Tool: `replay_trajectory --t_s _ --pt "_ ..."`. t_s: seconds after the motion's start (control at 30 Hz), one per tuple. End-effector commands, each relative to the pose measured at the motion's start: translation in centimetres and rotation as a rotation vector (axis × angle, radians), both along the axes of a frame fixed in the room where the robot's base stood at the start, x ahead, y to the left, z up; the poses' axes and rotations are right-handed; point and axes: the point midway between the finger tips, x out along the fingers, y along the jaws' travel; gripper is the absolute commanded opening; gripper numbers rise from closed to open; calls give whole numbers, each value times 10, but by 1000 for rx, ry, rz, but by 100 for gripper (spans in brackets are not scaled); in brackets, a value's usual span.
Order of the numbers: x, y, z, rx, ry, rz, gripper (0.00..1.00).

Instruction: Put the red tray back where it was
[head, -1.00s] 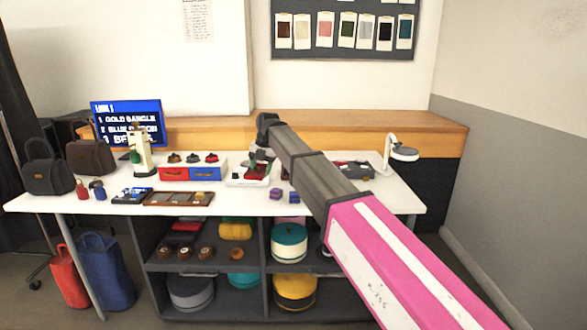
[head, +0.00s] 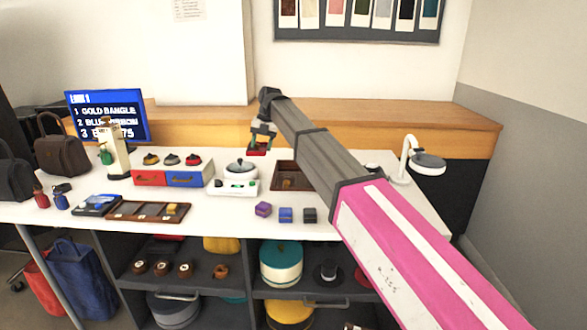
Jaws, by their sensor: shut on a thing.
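My gripper (head: 262,133) is at the back middle of the white table, seen small and from behind my arm. It is shut on a small red tray (head: 258,151), which shows just below the fingers. A bit of green shows between the fingers and the tray; I cannot tell what it is. The tray is near the table's back edge, and I cannot tell whether it touches the tabletop.
A white device with a round top (head: 240,170) stands in front. A brown tray (head: 287,177) is partly behind my arm. Red and blue drawers (head: 187,178) stand left. The white tabletop (head: 225,215) has bare room in front.

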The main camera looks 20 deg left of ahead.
Motion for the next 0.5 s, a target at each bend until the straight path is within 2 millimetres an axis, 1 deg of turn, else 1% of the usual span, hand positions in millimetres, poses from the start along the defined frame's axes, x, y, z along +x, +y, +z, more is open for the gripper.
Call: replay_trajectory --t_s 0.17,0.5 --pt "7 -9 -7 -2 4 -1 23" --pt "52 -57 -47 -2 4 -3 23"
